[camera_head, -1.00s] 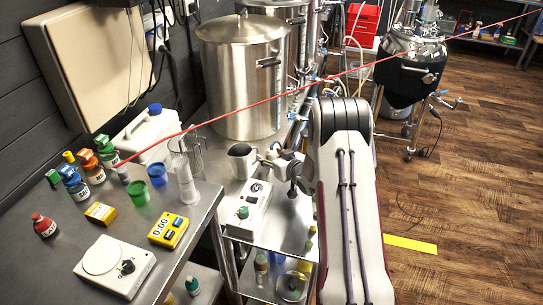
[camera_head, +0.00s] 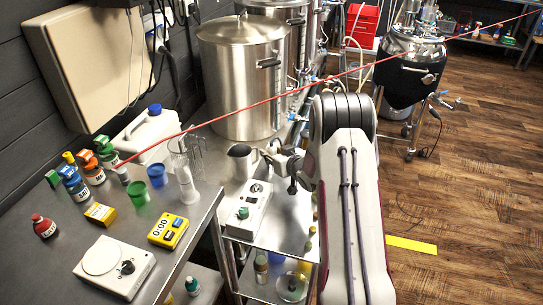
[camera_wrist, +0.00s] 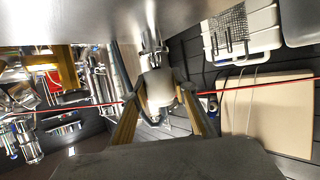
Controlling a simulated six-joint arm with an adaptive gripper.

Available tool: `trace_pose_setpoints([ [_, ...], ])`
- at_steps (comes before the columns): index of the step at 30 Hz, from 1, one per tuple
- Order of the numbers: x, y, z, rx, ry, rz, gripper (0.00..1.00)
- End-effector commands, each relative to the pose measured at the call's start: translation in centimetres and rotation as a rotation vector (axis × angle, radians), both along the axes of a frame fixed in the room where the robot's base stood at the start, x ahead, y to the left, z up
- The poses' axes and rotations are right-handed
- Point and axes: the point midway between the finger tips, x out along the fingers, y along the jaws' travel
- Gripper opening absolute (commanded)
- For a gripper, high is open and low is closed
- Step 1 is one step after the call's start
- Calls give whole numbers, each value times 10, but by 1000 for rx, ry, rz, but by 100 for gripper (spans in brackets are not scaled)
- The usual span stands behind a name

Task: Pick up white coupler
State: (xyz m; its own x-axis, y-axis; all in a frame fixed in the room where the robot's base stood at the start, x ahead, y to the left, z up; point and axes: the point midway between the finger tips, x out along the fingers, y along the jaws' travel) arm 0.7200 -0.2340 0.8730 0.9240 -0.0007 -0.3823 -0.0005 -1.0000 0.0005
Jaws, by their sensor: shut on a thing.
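A shiny metal fitting shows just above the coupler; I cannot tell whether the two are joined. In the head view my gripper (camera_head: 276,158) is small and partly hidden by my arm, over the metal cart beside the large steel pot. The coupler cannot be made out clearly there.
A steel pot (camera_head: 242,80) stands behind my gripper. A bench (camera_head: 190,235) with bottles lies further left. A red line (camera_head: 250,102) crosses the view.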

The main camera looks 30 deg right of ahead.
Motion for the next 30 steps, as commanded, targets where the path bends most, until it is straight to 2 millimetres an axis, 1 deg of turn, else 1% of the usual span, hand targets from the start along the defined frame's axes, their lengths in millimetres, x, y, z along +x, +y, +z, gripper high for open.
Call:
trace_pose_setpoints([
  [10,0,0,45,-1,-3,0,5],
  [15,0,0,64,-1,-2,1,5],
  [18,0,0,72,-1,-1,0,5],
  [24,0,0,80,0,0,1,5],
  [30,0,0,81,0,0,1,5],
])
